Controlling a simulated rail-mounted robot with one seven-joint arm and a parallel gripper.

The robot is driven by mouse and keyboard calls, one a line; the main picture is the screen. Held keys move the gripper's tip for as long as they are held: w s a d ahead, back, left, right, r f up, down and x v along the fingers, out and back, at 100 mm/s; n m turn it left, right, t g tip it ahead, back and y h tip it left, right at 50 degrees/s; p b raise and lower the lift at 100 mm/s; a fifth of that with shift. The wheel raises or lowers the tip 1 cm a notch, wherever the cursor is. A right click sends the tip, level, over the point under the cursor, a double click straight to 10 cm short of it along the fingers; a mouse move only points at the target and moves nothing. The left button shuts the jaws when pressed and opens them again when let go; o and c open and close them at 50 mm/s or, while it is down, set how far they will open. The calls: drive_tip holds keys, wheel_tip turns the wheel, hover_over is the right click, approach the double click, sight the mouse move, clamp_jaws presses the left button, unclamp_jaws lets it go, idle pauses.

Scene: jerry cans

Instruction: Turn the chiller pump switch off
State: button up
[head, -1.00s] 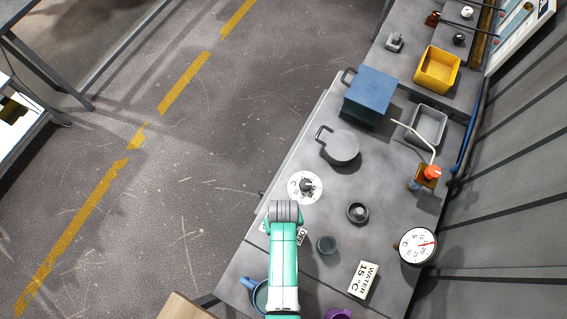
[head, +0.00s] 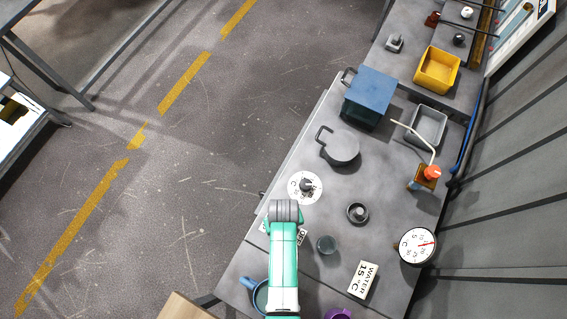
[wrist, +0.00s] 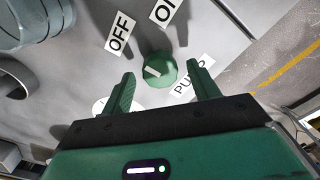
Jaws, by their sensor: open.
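The pump switch is a round green knob (wrist: 160,72) with a short white pointer mark, seen in the wrist view. An OFF label (wrist: 118,33) lies up and left of it, an ON label (wrist: 165,11) above it, and a partly covered PUMP label (wrist: 190,78) to its lower right. My gripper (wrist: 161,69) is open, one finger on each side of the knob. I cannot tell whether the fingers touch it.
On the bench, a dial plate (head: 305,188) and a lidded pot (head: 341,147) lie beyond my arm. A blue mug (head: 259,297) stands left of the arm.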

wheel_tip(320, 180, up, 7)
drive_tip(key=shift+p, duration=0.4)
drive_tip(key=w+r+m+t+p, duration=0.1)
drive_tip(key=w+r+t, duration=0.2)
drive_tip(key=w+r, duration=0.5)
drive_tip(key=w+r+t+p, duration=0.1)
drive_tip(key=w+r+t, duration=0.2)
drive_tip(key=w+r, duration=0.6)
drive_tip(key=w+r+t+p, duration=0.1)
drive_tip(key=w+r+t, duration=0.15)
drive_tip(key=r, duration=0.95)
drive_tip(key=w+r+t+p, duration=0.1)
drive_tip(key=r+t, duration=0.3)
drive_tip(key=r, duration=0.8)
wheel_tip(320, 180, up, 15)
drive_tip(key=m+t, duration=0.1)
drive_tip(key=t, duration=0.3)
drive_tip(key=s+r+t+p, duration=0.1)
drive_tip(key=s+r+t, duration=0.3)
drive_tip(key=r, duration=1)
drive_tip(key=s+r+m+t+p, duration=0.1)
drive_tip(key=s+r+t, duration=0.3)
drive_tip(key=s+r, duration=0.6)
wheel_tip(320, 180, up, 4)
drive_tip(key=shift+s+f+m, duration=0.15)
drive_tip(key=shift+s+m, duration=0.15)
drive_tip(key=shift+s, duration=0.05)
